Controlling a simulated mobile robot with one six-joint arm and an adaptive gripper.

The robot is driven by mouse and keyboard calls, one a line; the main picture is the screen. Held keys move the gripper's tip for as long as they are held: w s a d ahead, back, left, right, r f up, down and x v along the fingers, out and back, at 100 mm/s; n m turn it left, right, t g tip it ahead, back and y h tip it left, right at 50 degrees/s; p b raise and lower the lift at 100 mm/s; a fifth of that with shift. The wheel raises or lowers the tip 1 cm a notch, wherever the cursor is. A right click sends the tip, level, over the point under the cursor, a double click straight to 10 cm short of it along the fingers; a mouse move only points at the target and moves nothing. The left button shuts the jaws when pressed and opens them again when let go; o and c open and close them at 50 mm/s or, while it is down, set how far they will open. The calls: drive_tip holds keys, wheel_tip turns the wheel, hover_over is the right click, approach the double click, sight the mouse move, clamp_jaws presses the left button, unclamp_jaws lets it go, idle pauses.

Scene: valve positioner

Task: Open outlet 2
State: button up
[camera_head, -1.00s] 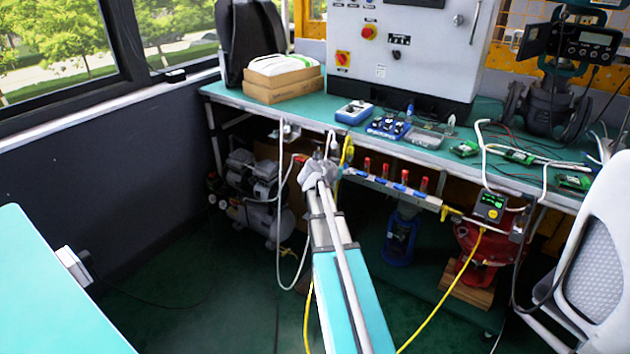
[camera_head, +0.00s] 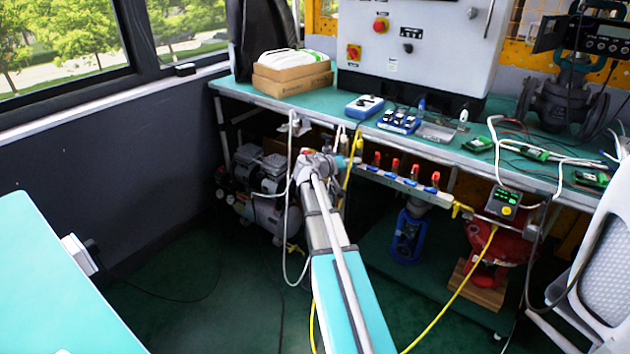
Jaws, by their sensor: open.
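A pale metal manifold bar (camera_head: 408,186) hangs below the front edge of the bench. Several upright red knobs and blue fittings line it, including a red knob near its left end (camera_head: 377,159) and one near its right end (camera_head: 435,179). Any outlet numbers are too small to read, so I cannot tell which is outlet 2 or how its valve stands. My arm reaches up from the bottom of the picture and its far visible part is just left of the manifold. I cannot make out my gripper's fingers; they are hidden behind the arm or too small.
The green bench (camera_head: 470,155) overhangs the manifold. A yellow hose (camera_head: 450,305) hangs from the manifold's right side, near a small box with a green display (camera_head: 503,203). A white chair (camera_head: 605,265) is at right, a compressor (camera_head: 262,185) under the bench at left.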

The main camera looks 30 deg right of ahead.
drive_tip(key=n+h+b, duration=0.1)
drive_tip(key=n, duration=0.1)
drive_tip(key=n+g+h+b, duration=0.1)
drive_tip(key=n+b, duration=0.3)
drive_tip(key=shift+w+f+n+h, duration=0.1)
drive_tip(key=shift+f+n+h, duration=0.2)
drive_tip(key=shift+f+h, duration=0.1)
drive_tip(key=a, duration=1.4)
drive_tip(key=shift+r, duration=0.25)
drive_tip(key=shift+o, duration=0.2)
drive_tip(key=o, duration=0.5)
drive_tip(key=shift+d+f, duration=0.1)
drive_tip(key=shift+f, duration=0.05)
drive_tip(key=shift+c, duration=0.2)
drive_tip(key=shift+o, duration=0.5)
drive_tip(key=shift+f+n+b, duration=0.2)
drive_tip(key=shift+n+b, duration=0.1)
drive_tip(key=shift+n, duration=0.1)
drive_tip(key=f+n+h+b, duration=0.1)
drive_tip(key=n+b, duration=0.2)
drive_tip(key=s+f+n+t+h+b, duration=0.1)
drive_tip(key=n+b, duration=0.1)
drive_tip(key=n, duration=0.1)
drive_tip(key=f+n+t+h+b, duration=0.1)
drive_tip(key=n+b, duration=0.2)
drive_tip(key=shift+s+d+f+n+b, duration=0.3)
drive_tip(key=shift+s+d+f, duration=0.05)
drive_tip(key=shift+s, duration=0.05)
